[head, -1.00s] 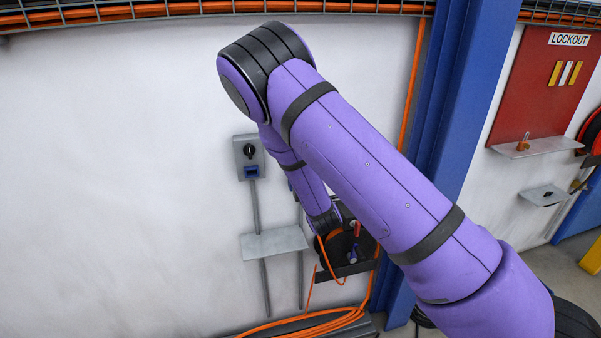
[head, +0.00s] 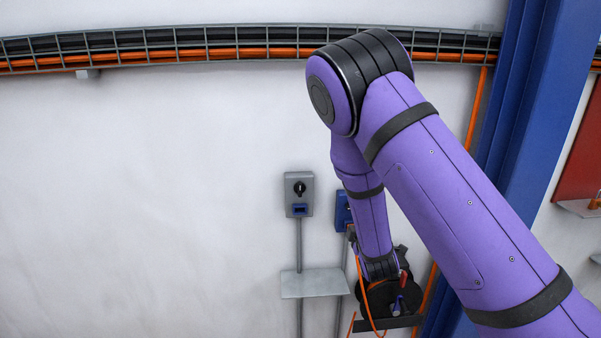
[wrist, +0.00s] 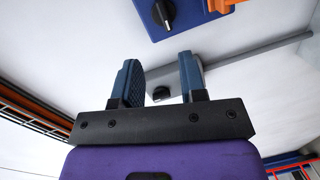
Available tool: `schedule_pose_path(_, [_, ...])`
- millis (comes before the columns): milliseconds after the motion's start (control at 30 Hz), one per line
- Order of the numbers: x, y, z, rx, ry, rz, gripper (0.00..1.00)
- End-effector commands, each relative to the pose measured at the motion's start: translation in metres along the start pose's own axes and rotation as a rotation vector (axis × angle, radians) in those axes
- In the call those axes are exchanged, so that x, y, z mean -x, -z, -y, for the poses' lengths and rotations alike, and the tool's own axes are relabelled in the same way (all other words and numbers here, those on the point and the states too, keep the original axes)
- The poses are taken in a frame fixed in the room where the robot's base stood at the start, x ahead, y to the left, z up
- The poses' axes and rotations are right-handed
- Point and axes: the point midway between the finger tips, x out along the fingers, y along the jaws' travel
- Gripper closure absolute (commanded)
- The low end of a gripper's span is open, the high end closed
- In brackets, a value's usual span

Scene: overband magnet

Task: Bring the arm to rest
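My gripper (wrist: 161,78) shows in the wrist view with its two blue fingers apart and nothing between them. A grey switch box with a black knob (wrist: 160,95) shows in the gap, beyond the fingers, apart from them. In the head view my purple arm (head: 455,215) reaches up from the lower right to a bent elbow (head: 350,85), then hangs down. Its lower end (head: 380,265) is in front of a black round reel (head: 405,300). My gripper's fingers cannot be made out in the head view.
A grey wall switch (head: 299,190) sits above a small grey shelf (head: 315,283). A blue box (head: 343,210) is partly behind my arm. A cable tray (head: 180,45) runs along the wall top; a blue column (head: 520,110) stands right. The wall at left is bare.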

Motion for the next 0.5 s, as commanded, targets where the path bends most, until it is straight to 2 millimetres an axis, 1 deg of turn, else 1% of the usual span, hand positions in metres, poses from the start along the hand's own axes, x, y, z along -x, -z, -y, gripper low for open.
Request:
schedule_pose_path(33, [0.001,-0.003,-0.013,-0.066,0.026,0.024,0.62])
schedule_pose_path(267, [0.013,-0.011,-0.054,-0.342,0.178,0.112,0.62])
schedule_pose_path(500, [0.041,-0.016,-0.099,-0.596,0.323,0.184,0.62])
